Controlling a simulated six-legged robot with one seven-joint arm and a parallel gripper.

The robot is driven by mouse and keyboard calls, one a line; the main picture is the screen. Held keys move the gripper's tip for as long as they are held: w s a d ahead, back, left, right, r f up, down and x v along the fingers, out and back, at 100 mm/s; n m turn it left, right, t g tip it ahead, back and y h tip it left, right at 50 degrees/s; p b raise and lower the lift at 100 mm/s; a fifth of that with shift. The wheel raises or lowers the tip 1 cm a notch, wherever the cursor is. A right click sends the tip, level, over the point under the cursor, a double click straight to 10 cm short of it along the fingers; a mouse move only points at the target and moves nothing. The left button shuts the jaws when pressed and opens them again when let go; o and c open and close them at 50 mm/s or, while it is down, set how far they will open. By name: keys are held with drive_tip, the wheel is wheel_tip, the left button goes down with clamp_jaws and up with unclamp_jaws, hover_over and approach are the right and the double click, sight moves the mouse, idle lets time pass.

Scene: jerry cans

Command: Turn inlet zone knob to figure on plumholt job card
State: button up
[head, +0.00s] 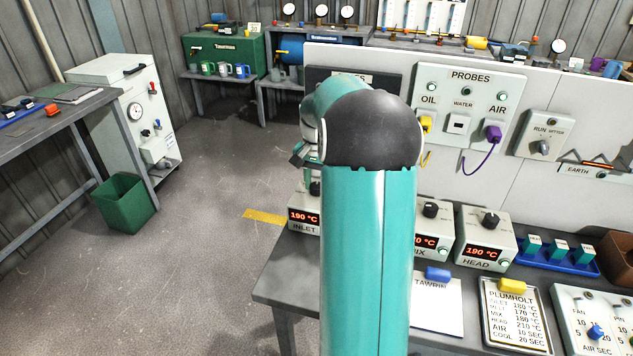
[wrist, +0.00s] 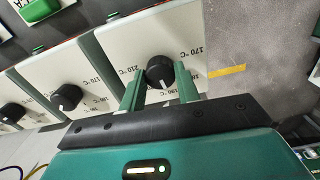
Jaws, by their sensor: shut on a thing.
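The inlet box (head: 304,216) stands at the left end of the bench, partly behind my arm, and its red display reads 190 °C. Its black knob (wrist: 160,71) sits between the two green fingers of my gripper (wrist: 159,84), which are shut on it. Scale figures such as 170 °C and 210 °C show around the knob; its pointer is hard to read. The Plumholt job card (head: 513,316) lies on the bench at the lower right, under a yellow clip. Its inlet line reads 180 °C.
The mix box (head: 431,235) and head box (head: 486,240) stand to the right, each with a knob. The Tawrin card (head: 437,305) lies beside the Plumholt card. A probes panel (head: 470,105) is behind. Open floor lies to the left.

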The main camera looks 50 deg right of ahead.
drive_tip(key=n, duration=0.4)
drive_tip(key=shift+n, duration=2.1)
drive_tip(key=o, duration=1)
drive_tip(key=shift+r, duration=0.15)
